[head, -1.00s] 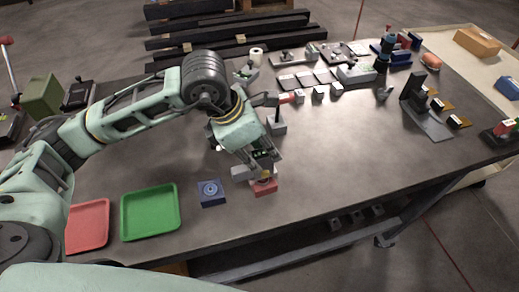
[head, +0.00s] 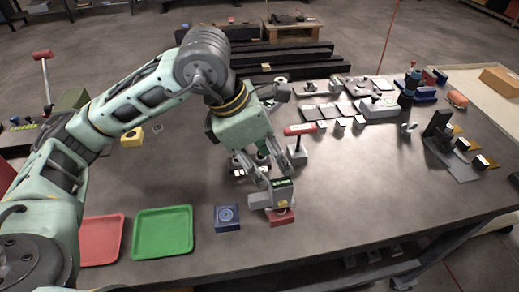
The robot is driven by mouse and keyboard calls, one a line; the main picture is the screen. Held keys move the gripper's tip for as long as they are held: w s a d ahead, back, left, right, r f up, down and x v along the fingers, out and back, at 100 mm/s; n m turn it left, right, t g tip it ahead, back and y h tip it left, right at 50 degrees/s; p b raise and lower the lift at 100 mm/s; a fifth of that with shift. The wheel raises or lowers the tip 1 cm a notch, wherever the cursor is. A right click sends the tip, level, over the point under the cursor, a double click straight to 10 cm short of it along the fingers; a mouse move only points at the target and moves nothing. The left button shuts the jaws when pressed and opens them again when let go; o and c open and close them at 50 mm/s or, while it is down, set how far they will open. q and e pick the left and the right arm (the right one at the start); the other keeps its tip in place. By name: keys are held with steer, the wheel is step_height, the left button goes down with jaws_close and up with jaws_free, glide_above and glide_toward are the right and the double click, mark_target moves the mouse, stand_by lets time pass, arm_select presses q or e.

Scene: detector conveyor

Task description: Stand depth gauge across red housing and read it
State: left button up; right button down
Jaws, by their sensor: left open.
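The red housing (head: 284,218) sits near the front edge of the table. The depth gauge (head: 262,200), a grey body with a small dark green display, is on top of the red housing and lies across it. The display's reading is too small to make out. My left gripper (head: 270,173) is open just above and behind the gauge, with its fingers pointing down near the display. Whether a fingertip still touches the gauge I cannot tell. The gauge hides part of the housing's top. My right gripper is not in view.
A blue housing (head: 228,218) stands left of the red one, beside a green tray (head: 163,233) and a red tray (head: 101,240). A red-handled tool on a grey stand (head: 298,153) is close behind the gripper. The table right of the gauge is clear.

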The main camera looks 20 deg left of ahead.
arm_select(q)
steer(key=v, duration=0.4)
steer(key=shift+r+b, duration=0.15)
steer(key=shift+b, duration=0.2)
